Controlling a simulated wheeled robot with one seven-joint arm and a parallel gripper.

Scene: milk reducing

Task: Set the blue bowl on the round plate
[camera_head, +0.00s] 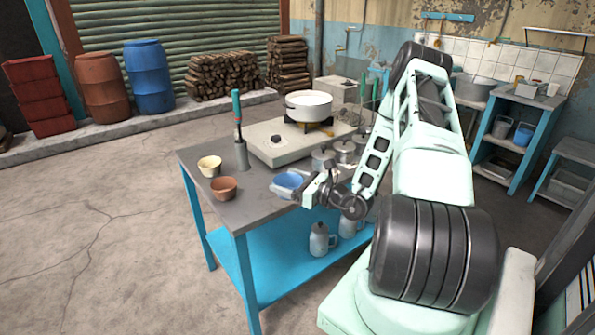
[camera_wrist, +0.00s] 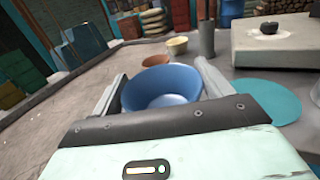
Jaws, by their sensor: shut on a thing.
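The blue bowl (camera_head: 289,179) is at the end of my arm, over the front right part of the grey table. In the wrist view the bowl (camera_wrist: 162,88) sits between the two pale fingers of my gripper (camera_wrist: 160,72), upright or nearly so, its inside showing. My gripper (camera_head: 303,187) is shut on it. I cannot tell whether the bowl's base touches the tabletop. A flat teal round plate (camera_wrist: 266,99) lies on the table right of the bowl in the wrist view, apart from it and empty. I cannot make out the plate in the head view.
A cream bowl (camera_head: 209,166) and a brown bowl (camera_head: 223,188) stand at the table's left. A grey holder (camera_head: 241,155) with a teal-handled tool stands behind them. A stove (camera_head: 279,142) carries a white pot (camera_head: 309,105). Metal pots (camera_head: 344,150) stand near my arm.

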